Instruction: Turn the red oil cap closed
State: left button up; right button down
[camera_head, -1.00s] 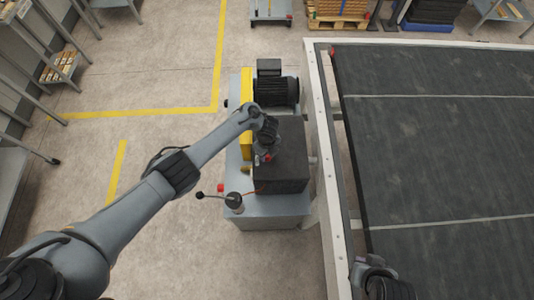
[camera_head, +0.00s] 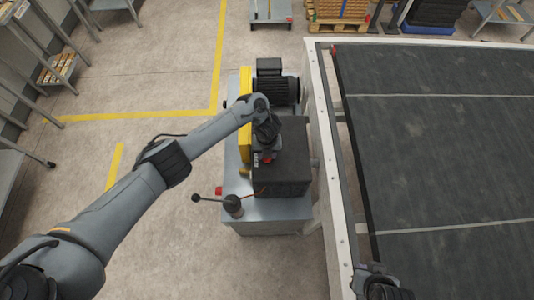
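A small red spot, which looks like the red oil cap (camera_head: 267,157), shows at the top of the dark box (camera_head: 284,179) on the grey machine unit. My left gripper (camera_head: 266,152) points down from the end of my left arm, right at this red part, and partly hides it. The fingers are too small and dark to tell whether they are open or touch the cap. Part of my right arm's end (camera_head: 380,284) shows at the bottom edge over the white frame. Its fingers cannot be made out.
A lever with a black knob (camera_head: 196,198) and a red part (camera_head: 219,190) sit at the unit's front left. A black motor (camera_head: 276,88) and a yellow guard (camera_head: 245,100) are behind. A large dark conveyor bed (camera_head: 440,140) fills the right.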

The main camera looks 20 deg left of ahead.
dwell(0.4)
pick_arm(q)
jog(key=o, duration=1.1)
jog(key=shift+c, duration=0.2)
jog(key=shift+r, duration=0.6)
notch_tip(320, 180, up, 8)
jog(key=p, duration=0.4)
jog(key=shift+r+p, duration=0.7)
jog(key=shift+r, duration=0.15)
